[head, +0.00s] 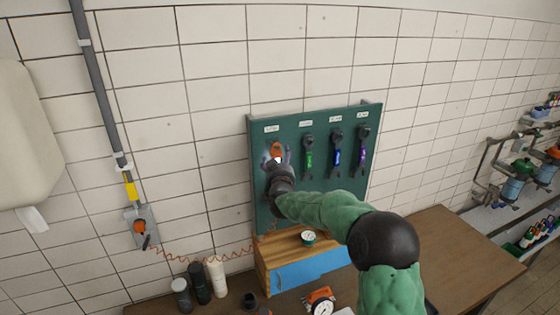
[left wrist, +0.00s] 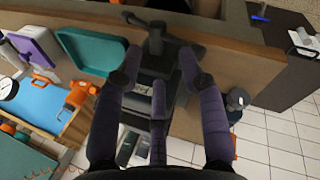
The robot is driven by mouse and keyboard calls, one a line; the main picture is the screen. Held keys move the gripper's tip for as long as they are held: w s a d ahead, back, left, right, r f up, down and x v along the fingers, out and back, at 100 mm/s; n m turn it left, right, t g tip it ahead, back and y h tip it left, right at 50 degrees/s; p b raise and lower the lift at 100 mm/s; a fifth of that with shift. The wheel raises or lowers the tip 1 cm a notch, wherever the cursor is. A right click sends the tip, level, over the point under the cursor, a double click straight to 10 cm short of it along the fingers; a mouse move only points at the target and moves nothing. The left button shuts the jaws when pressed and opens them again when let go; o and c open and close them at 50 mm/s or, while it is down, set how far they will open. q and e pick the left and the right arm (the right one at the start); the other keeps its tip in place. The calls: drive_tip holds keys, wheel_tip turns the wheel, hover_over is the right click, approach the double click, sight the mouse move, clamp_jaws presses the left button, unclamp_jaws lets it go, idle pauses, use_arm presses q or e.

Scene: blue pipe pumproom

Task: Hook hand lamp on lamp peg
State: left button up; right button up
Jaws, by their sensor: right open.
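The hand lamp (head: 276,149), orange with a bright white spot, is at the leftmost place of the green board (head: 325,190) in the head view, under the first label. My right gripper (head: 277,159) is open, with its fingers on either side of the lamp. The fingers and wrist hide the lamp's lower part. The lamp peg is not visible behind it, so I cannot tell whether the hook sits on it. My left gripper (left wrist: 155,75) shows only in the left wrist view, its purple fingers spread with nothing held between them.
Green (head: 308,155), blue (head: 336,150) and purple (head: 362,148) lamps hang to the right. An orange coiled cord (head: 205,257) runs from the wall socket (head: 141,228) towards the board. A wooden box (head: 295,248), bottles (head: 200,282) and an orange gauge (head: 321,300) stand on the bench.

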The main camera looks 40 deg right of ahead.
drive_tip(key=shift+a, duration=0.1)
drive_tip(key=shift+s+a+r, duration=0.1)
drive_tip(key=shift+c, duration=1.3)
drive_tip(key=c, duration=1.2)
drive_tip(key=shift+w+d, duration=0.3)
drive_tip(key=shift+w, duration=0.1)
drive_tip(key=shift+r, duration=0.15)
drive_tip(key=o, duration=1)
drive_tip(key=shift+d, duration=0.15)
